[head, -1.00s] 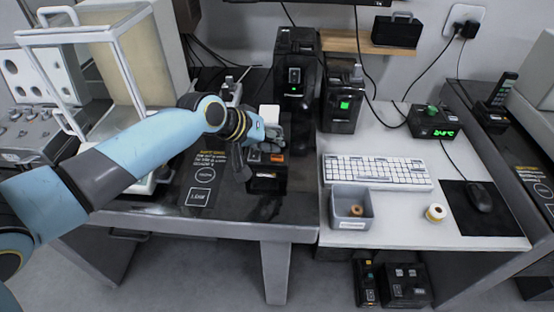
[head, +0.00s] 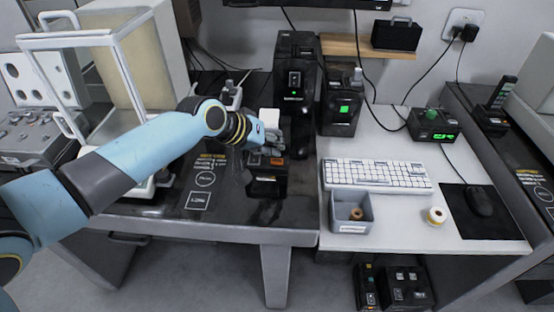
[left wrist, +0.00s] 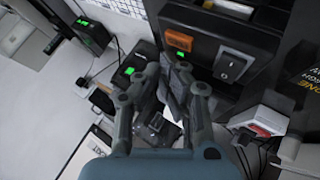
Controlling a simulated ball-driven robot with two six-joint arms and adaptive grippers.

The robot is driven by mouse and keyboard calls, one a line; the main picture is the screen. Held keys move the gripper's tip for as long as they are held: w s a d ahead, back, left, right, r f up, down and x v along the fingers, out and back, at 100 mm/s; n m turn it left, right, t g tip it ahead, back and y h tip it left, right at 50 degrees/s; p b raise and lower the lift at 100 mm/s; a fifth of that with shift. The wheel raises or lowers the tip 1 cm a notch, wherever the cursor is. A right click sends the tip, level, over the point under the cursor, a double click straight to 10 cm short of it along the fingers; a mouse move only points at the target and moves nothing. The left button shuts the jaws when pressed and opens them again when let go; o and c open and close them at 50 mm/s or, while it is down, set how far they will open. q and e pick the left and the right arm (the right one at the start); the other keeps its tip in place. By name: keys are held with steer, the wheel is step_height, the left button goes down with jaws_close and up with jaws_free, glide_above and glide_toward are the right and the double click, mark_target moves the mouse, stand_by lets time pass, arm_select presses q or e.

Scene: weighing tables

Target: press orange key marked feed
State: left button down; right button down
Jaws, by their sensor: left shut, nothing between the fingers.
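The orange key (head: 277,161) is on a small black device (head: 268,186) near the front of the dark table. In the left wrist view, the orange key (left wrist: 179,40) is on the device's dark face, above a small green light and beside a grey switch. Its marking is too small to read. My left gripper (head: 274,140) is shut and empty, just behind and above the key in the head view. In the left wrist view, my left gripper's fingers (left wrist: 180,82) are below the key in the picture. They look apart from it. My right gripper is not in view.
A tall black machine (head: 296,75) and a black unit with a green light (head: 341,103) stand behind the device. A white keyboard (head: 376,174) and a grey bin (head: 351,212) are on the white table to the right. A white-framed case (head: 85,38) stands left.

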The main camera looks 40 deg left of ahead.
mark_target(275, 159)
arm_select(q)
steer(key=shift+f, duration=0.15)
steer(key=shift+f, duration=0.25)
steer(key=shift+f+b, duration=0.35)
steer(key=shift+f, duration=0.05)
stand_by(0.7)
stand_by(0.3)
steer(key=shift+r+p, duration=0.85)
steer(key=shift+p, duration=0.1)
step_height(275, 159, up, 5)
steer(key=p, duration=0.5)
stand_by(0.5)
